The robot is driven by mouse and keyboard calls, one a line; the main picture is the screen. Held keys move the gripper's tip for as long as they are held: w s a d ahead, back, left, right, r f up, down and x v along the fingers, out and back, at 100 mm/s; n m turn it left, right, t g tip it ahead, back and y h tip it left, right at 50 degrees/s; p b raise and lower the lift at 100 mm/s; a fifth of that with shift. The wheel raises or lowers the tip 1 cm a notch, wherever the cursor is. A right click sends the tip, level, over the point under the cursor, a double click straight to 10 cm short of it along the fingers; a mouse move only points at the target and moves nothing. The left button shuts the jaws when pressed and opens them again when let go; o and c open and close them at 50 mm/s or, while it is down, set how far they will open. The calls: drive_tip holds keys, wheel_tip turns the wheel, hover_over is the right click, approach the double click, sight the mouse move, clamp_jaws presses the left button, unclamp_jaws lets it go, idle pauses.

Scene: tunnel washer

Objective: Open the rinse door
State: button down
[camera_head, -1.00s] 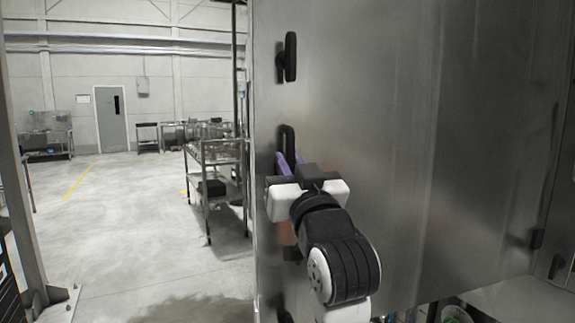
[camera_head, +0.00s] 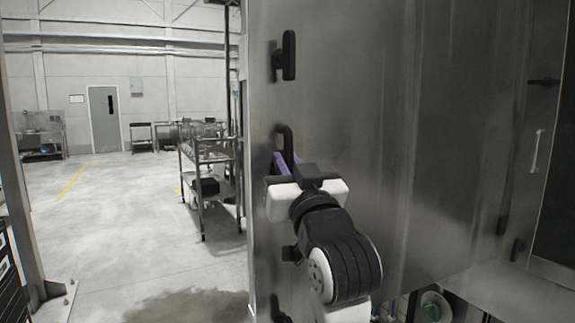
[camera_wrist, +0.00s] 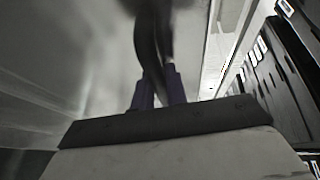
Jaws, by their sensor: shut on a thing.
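The rinse door appears to be the large steel panel (camera_head: 390,110) filling the middle of the head view. A black upright loop handle (camera_head: 285,136) stands near its left edge. My gripper (camera_head: 284,163) is at the lower part of this handle, its purple fingers shut on it. In the wrist view, the dark handle (camera_wrist: 147,35) runs down between my purple fingertips (camera_wrist: 160,88). My gripper hides the handle's lower end. A black latch-like piece (camera_head: 285,57) is higher on the panel.
A steel wheeled rack (camera_head: 207,175) stands to the left, beyond the panel's edge. The concrete floor (camera_head: 110,225) there is mostly clear, with a wet patch. A grey post (camera_head: 30,200) stands at far left.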

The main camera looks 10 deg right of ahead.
drive_tip(key=c, duration=1.7)
unclamp_jaws()
drive_tip(key=b+v, duration=0.4)
drive_tip(key=v, duration=0.9)
drive_tip(key=shift+s, duration=0.4)
